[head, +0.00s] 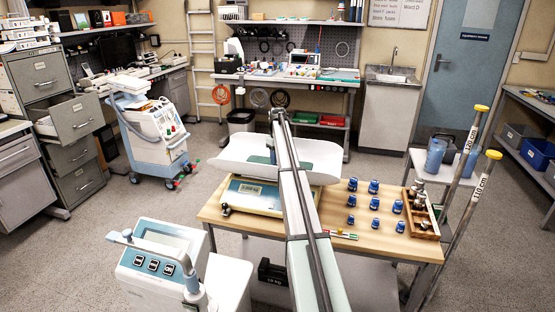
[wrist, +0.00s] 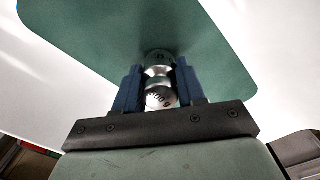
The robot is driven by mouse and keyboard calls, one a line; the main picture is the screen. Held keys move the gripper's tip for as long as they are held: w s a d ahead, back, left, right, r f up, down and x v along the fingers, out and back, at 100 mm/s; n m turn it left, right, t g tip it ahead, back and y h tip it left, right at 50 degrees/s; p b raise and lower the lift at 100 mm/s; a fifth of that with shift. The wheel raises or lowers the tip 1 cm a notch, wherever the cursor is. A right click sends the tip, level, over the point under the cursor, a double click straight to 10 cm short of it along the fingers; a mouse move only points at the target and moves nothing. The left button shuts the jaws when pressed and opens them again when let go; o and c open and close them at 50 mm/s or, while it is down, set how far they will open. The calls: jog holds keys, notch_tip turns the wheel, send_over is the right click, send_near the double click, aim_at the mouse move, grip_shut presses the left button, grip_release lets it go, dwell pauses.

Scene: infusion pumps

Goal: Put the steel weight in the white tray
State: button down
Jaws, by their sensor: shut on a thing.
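My gripper (wrist: 159,90) is shut on a steel weight (wrist: 159,97) in the wrist view. The weight is shiny, with a knob and a marking ending in "g"; its dark blue fingers press it from both sides. Behind it is a green pad (wrist: 215,50) with white tray surface (wrist: 285,60) around it. In the head view the wide white tray (head: 315,155) sits on the scale (head: 250,195) on the wooden table. My arm crosses in front of the tray and hides the held weight there. I cannot tell whether the weight touches the pad.
Several blue-topped items (head: 351,201) stand on the table (head: 385,245) right of the scale. A wooden box (head: 425,228) with steel weights is at the table's right end. A pump unit (head: 155,265) stands at front left. Two tall poles (head: 462,170) rise at the right.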

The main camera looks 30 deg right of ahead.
jog(key=shift+f, duration=0.3)
jog(key=c, duration=0.7)
grip_release()
jog(key=shift+o, duration=0.2)
notch_tip(320, 180, up, 12)
jog(key=shift+r, duration=0.15)
